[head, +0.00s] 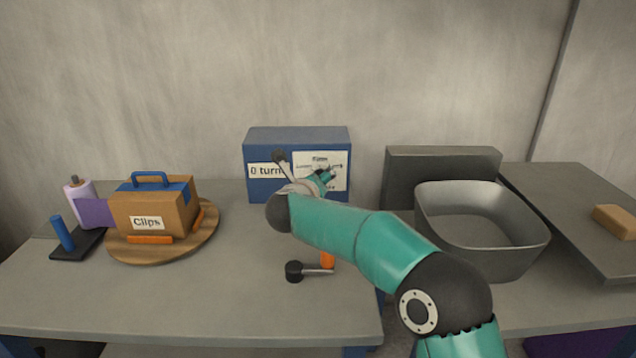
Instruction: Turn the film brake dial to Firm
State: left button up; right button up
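A blue box (297,136) stands at the back of the table. A label on its left reads "0 turn" with the rest cut off, and a white panel (337,160) on its right carries small print I cannot read clearly. A dark round knob on a grey rod (280,157) shows in front of the box. My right arm reaches in from the lower right, and its gripper (326,177) is at the white panel. The gripper and wrist hide the panel's lower part, so the dial and its setting cannot be made out. Whether the fingers are closed is unclear. My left gripper is out of view.
A black knob with a rod (294,271) lies in front. A grey bin (470,235) stands right. The front left table is clear.

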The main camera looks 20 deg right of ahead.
jog(key=shift+w+d+f, duration=0.15)
jog(key=shift+w+d, duration=0.1)
jog(key=shift+w, duration=0.1)
jog(key=shift+c, duration=0.2)
jog(key=c, duration=1.1)
